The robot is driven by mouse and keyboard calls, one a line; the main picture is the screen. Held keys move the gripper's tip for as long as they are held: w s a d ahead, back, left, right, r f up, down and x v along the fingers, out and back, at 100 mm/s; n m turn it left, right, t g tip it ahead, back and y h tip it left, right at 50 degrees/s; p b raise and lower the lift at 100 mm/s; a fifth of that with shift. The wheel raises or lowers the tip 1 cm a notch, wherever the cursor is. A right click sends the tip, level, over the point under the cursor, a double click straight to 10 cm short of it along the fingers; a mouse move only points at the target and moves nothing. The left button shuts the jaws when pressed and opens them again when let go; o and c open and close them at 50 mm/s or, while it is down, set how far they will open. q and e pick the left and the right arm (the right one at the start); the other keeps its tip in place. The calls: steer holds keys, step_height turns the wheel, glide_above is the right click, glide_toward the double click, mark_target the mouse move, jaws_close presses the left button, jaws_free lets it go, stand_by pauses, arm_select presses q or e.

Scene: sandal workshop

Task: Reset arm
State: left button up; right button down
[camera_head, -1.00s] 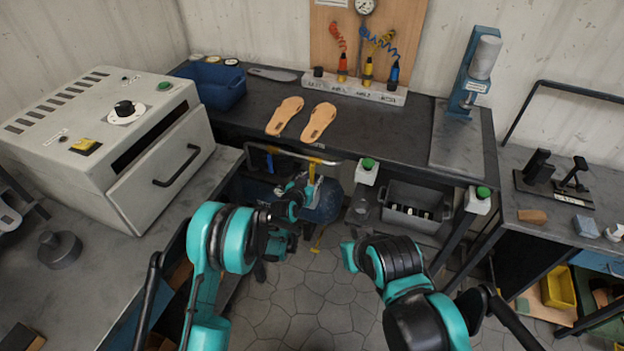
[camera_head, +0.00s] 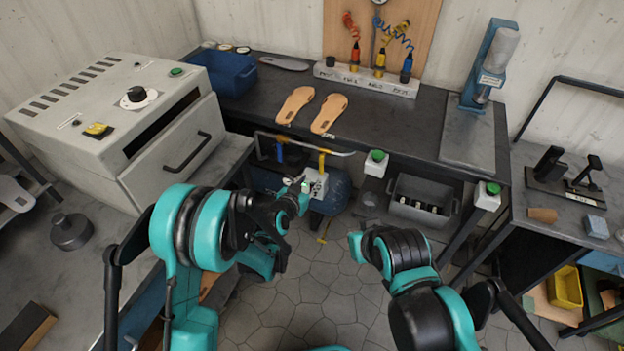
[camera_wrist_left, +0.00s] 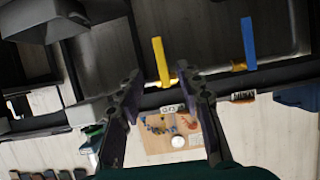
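My left gripper (camera_head: 303,184) is small in the head view, in front of the far bench's underside. In the left wrist view my left gripper (camera_wrist_left: 158,76) shows two dark fingers spread apart, with nothing held between them. A yellow bar and a blue bar show beyond the fingers there, apart from them. My right arm (camera_head: 400,262) is bent at the lower right of the head view, and its gripper does not show.
Two tan sandal soles (camera_head: 312,111) lie on the dark bench (camera_head: 400,120). A blue bin (camera_head: 228,77) and a pale oven-like machine (camera_head: 110,115) stand at left. A grey crate (camera_head: 418,202) sits below the bench. Open tiled floor (camera_head: 310,270) lies between my arms.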

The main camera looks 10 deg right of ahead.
stand_by(0.5)
arm_select(q)
steer(key=s+a+r+n+g+y, duration=0.1)
steer(key=s+a+r+y, duration=0.1)
steer(key=s+a+r, duration=0.35)
steer(key=s+a+r+n+y, duration=0.1)
steer(key=s+a+r+n, duration=0.1)
steer(key=a+r, duration=0.6)
steer(key=s+a+n+g+y, duration=0.1)
steer(key=s+a+n+y, duration=0.1)
steer(key=s+a, duration=0.6)
steer(key=s+a+n+g+y, duration=0.2)
steer(key=s+a, duration=0.6)
steer(key=s, duration=0.5)
steer(key=shift+s+a+f+y, duration=0.2)
steer(key=shift+a+y, duration=0.1)
steer(key=shift+a, duration=0.1)
steer(key=shift+r, duration=0.1)
